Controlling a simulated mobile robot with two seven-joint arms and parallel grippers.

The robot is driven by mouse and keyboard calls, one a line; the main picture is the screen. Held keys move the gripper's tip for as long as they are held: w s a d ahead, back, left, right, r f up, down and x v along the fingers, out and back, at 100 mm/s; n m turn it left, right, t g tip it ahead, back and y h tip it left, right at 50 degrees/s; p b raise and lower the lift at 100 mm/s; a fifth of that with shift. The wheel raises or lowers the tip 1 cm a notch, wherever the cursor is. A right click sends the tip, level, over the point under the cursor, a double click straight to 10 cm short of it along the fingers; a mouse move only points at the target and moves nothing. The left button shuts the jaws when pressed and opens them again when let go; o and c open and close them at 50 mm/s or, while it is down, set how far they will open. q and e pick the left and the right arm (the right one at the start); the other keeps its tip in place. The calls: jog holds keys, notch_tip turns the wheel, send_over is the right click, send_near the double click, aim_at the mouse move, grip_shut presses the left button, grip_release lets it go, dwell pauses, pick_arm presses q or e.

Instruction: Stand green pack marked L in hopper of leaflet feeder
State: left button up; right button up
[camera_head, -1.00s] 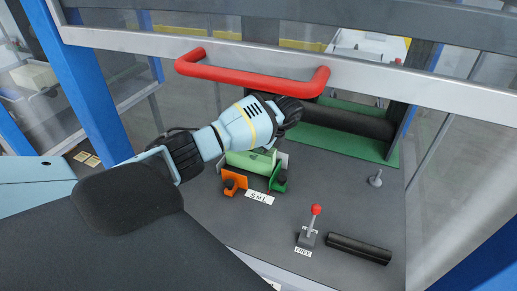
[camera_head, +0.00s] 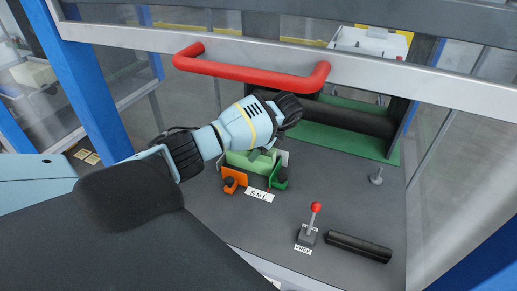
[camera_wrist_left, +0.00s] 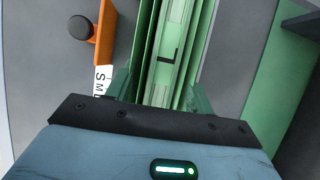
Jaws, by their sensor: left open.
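The pale green pack marked L (camera_wrist_left: 167,55) shows in the left wrist view, upright between green sheets or walls. In the head view the pack (camera_head: 243,160) stands in the leaflet feeder's hopper, behind an orange guide (camera_head: 233,178) and a green guide (camera_head: 279,179). My left gripper (camera_wrist_left: 160,92) is open, with its fingers at either side of the pack. In the head view my left gripper (camera_head: 265,152) is just above the pack, and its wrist hides part of the hopper. The pack's bottom is hidden. My right gripper is not in view.
A red handle bar (camera_head: 250,78) on a metal frame crosses above my left wrist. A red-knobbed lever (camera_head: 312,222), a black bar (camera_head: 359,247) and a small grey knob (camera_head: 376,177) stand on the grey deck. A dark roller (camera_head: 350,120) lies behind on green.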

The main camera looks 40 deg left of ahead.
pick_arm(q)
jog(key=v, duration=0.8)
jog(key=shift+f, duration=0.1)
jog(key=shift+s, duration=0.1)
